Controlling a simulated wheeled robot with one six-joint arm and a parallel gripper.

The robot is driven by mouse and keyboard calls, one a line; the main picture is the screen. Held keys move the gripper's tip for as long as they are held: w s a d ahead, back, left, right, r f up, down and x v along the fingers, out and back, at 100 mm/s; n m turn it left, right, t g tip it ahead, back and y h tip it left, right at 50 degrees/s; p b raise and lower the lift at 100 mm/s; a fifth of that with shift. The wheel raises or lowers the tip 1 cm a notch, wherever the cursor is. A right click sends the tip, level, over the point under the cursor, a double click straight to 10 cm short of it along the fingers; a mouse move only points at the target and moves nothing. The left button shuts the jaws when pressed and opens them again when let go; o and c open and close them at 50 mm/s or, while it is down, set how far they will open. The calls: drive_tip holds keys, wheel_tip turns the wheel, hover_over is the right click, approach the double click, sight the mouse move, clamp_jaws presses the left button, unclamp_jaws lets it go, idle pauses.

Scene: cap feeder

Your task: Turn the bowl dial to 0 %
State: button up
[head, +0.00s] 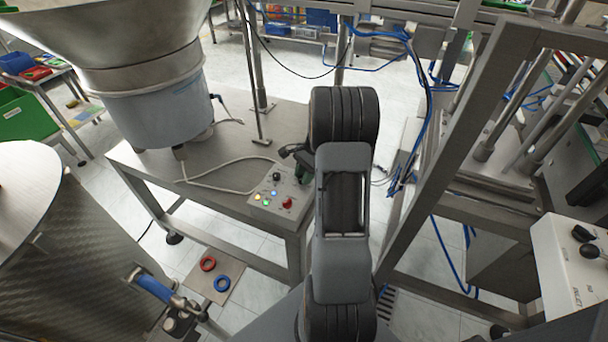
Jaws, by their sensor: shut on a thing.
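The control box (278,194) sits on the front right corner of the steel table. Its sloped face has a black knob (277,177), lit green, yellow and blue buttons, and a red button. My gripper (301,174) is at the upper right of this face, shut on a dial there. My arm and the gripper's own body hide most of the fingers and the dial they hold. The scale and the dial's pointer cannot be read from here.
The large steel bowl feeder (160,105) stands on the table (229,151) at the left. A pale cable loops across the tabletop to the box. A steel frame (440,150) rises close to the right of my arm. Red and blue rings (222,283) lie on a board lower left.

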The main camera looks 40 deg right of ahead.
drive_tip(key=shift+c, duration=0.7)
